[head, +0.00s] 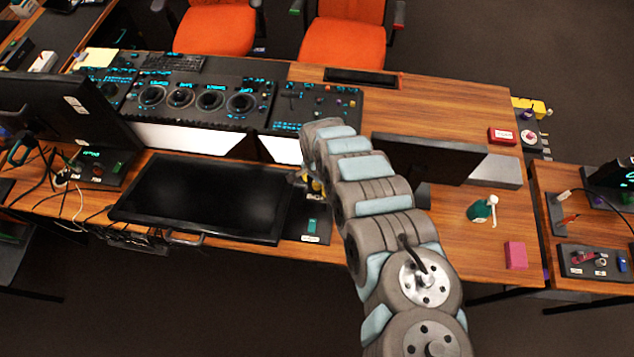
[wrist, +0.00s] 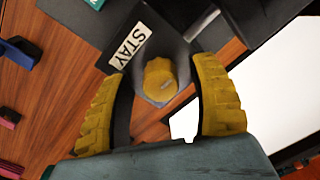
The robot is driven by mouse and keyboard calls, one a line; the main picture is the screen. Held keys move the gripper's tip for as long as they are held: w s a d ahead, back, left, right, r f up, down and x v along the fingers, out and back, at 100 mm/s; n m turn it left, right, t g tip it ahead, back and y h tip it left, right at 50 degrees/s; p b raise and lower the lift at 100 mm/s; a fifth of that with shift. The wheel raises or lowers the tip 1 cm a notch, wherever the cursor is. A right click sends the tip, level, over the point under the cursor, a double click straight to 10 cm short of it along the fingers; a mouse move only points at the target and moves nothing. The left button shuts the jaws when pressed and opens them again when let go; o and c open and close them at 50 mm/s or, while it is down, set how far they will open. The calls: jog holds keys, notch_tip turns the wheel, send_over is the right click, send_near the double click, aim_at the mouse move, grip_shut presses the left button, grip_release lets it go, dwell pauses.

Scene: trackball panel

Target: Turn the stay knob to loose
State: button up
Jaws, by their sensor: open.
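The stay knob (wrist: 160,82) is a rounded yellow knob on a dark plate, beside a white label (wrist: 130,46) reading STAY in the wrist view. My gripper (wrist: 161,68) is open, with one yellow ribbed finger on each side of the knob. A gap shows between the knob and each finger, and whether the tips reach its depth I cannot tell. In the head view my gripper (head: 314,186) is small, beside the right edge of a black monitor. I cannot make out the knob there.
The black monitor (head: 205,198) lies left of my gripper. A dark panel with a teal switch (head: 312,226) is just below it. Another screen (head: 425,158) stands to the right of my arm. A green bottle (head: 482,210) and pink block (head: 515,255) are on the right desk.

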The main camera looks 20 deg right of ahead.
grip_shut()
jog(key=n, duration=0.4)
jog(key=shift+r+p, duration=0.1)
jog(key=shift+p, duration=0.3)
jog(key=n, duration=1)
jog(key=shift+n, duration=2)
